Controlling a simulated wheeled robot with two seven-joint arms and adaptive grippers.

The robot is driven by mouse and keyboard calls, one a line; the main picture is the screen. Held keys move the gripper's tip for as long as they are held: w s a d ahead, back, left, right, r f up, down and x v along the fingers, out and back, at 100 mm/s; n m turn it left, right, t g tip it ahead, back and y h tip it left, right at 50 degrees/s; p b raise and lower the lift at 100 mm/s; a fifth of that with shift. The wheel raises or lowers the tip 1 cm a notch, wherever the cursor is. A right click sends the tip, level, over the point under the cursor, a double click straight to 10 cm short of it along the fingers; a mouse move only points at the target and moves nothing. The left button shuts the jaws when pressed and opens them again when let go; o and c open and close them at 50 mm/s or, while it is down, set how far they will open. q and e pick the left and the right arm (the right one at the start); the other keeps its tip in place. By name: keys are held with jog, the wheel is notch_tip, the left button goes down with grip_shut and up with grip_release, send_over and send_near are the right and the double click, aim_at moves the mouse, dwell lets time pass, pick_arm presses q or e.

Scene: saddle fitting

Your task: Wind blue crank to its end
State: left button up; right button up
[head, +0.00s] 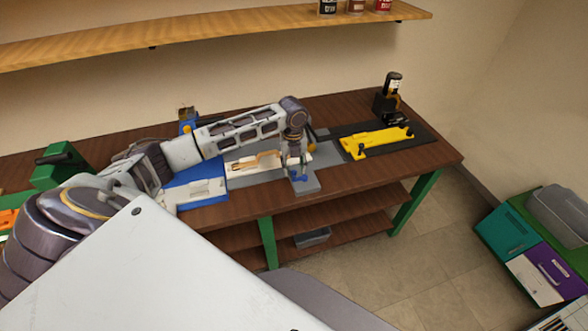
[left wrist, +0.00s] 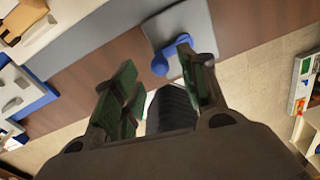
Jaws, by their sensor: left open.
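The blue crank (head: 300,179) is on a grey block (head: 305,187) at the bench's front edge. In the left wrist view the crank (left wrist: 165,58) shows its arm and round knob against the grey plate (left wrist: 198,25). My left gripper (head: 296,164) points down close above the crank. In the left wrist view its green-padded fingers (left wrist: 155,82) are spread with nothing held between them. The knob appears beside the right-hand finger, which hides part of the crank; I cannot tell whether they touch. My right gripper is out of view.
A yellow fixture (head: 375,143) on a black mat stands right of the crank, with a black device (head: 387,98) behind it. A blue-and-white tray (head: 197,190) lies left. A wooden shelf (head: 200,35) runs above. Bare bench (head: 425,150) shows at far right.

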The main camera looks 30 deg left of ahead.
pick_arm(q)
jog(key=shift+f, duration=1.35)
jog(key=shift+c, duration=0.2)
grip_shut()
